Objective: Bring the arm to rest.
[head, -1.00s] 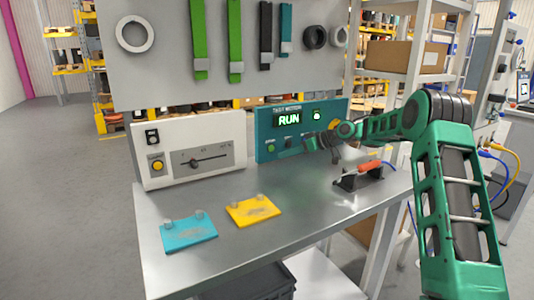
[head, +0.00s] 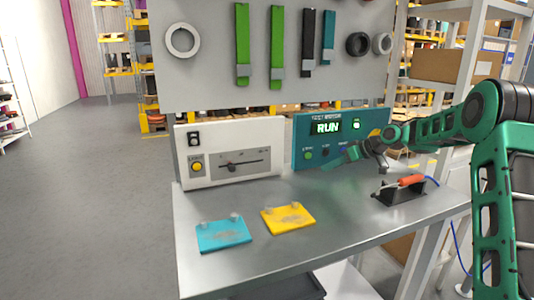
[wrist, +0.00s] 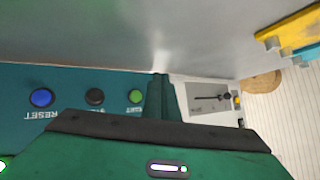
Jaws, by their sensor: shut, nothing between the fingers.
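My green arm reaches in from the right of the head view, bent over the workbench (head: 240,270). My gripper (head: 338,161) is just in front of the teal test motor panel (head: 300,140), whose display reads RUN. In the wrist view my gripper (wrist: 160,82) shows as one narrow green shape with no gap, shut and empty. Beyond it are a blue reset button (wrist: 42,98), a black button (wrist: 95,96) and a green start button (wrist: 136,96). I cannot tell whether the fingertips touch the panel.
A blue plate (head: 222,236) and a yellow plate (head: 288,218) lie on the bench. Open floor lies left.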

